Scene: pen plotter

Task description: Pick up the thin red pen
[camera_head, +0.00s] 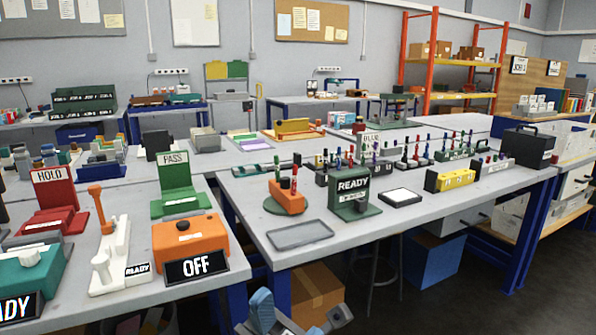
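A red pen (294,178) stands upright in an orange holder (287,200) on the near edge of the middle table, beside a green-topped pen (285,184). More small red pens or markers (404,155) stand in racks farther back on the same table. From here I cannot tell which red one is the thin one. Grey and blue parts that look like my own arm show at the bottom edge, but I see no fingertips of either gripper.
A grey tray (300,235) lies in front of the orange holder. A green READY stand (353,197) is just right of it, then a white pad (400,197) and a yellow block (449,178). The left table holds an orange OFF box (190,238). A cardboard box (318,293) is under the table.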

